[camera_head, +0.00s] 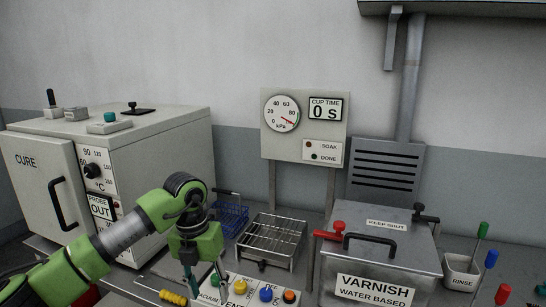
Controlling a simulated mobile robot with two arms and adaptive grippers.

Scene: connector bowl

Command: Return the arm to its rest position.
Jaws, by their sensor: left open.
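My left arm, green and grey, comes in from the lower left. Its left gripper (199,272) points down over the front of the bench, just left of a panel with coloured knobs (240,288). The gripper is open, and I see nothing held in it. Its fingertips are small and partly lost against the bench. My right gripper is not in view.
A CURE oven (160,150) stands at the left with its door closed. A blue basket (230,215) and a wire rack (270,240) sit behind the gripper. A lidded varnish tank (385,260) and a RINSE cup (461,272) stand right. A gauge panel (303,125) rises behind.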

